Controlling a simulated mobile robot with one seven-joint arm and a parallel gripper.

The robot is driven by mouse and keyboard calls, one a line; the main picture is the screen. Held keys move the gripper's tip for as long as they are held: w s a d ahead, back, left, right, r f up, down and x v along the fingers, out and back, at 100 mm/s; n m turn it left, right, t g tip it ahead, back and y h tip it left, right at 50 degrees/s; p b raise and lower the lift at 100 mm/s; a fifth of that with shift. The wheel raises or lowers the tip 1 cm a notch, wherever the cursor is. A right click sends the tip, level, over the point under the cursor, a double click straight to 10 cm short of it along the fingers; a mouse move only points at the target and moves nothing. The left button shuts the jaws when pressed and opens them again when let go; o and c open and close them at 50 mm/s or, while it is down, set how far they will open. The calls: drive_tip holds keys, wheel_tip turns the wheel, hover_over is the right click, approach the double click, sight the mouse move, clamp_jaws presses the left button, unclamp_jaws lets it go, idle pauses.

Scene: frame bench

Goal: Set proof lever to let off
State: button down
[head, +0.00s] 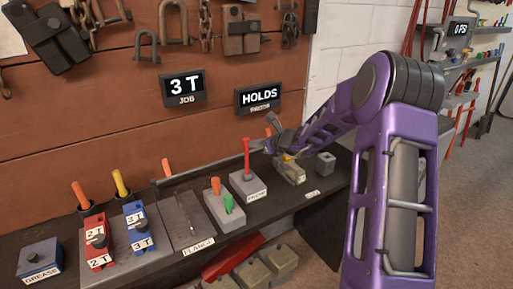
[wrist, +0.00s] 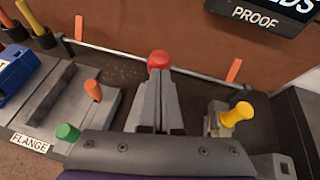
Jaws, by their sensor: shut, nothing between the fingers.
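The proof lever (head: 246,157) is a red lever standing nearly upright on a grey block (head: 249,184) with a partly readable label. Its red knob (wrist: 159,60) shows in the wrist view just beyond my fingertips. My gripper (head: 262,146) is shut and empty, with its fingers beside the upper part of the lever, on its right. In the wrist view my closed fingers (wrist: 157,78) point at the knob; I cannot tell whether they touch it. The proof sign (head: 258,98) reads HOLDS. The lever's base is hidden behind my gripper in the wrist view.
Left of the proof block stands a block with an orange lever (head: 215,186) and a green lever (head: 228,203), beside the FLANGE plate (head: 187,220). A yellow-handled fitting (wrist: 235,115) stands to the right. The job sign (head: 184,88) reads 3 T. Tools hang on the wooden wall.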

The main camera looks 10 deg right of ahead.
drive_tip(key=shift+w+a+r, duration=0.1)
drive_tip(key=shift+w+r, duration=0.1)
drive_tip(key=shift+r, duration=0.05)
drive_tip(key=shift+w+a+r, duration=0.1)
drive_tip(key=shift+a+r, duration=0.05)
drive_tip(key=shift+r, duration=0.05)
idle(0.4)
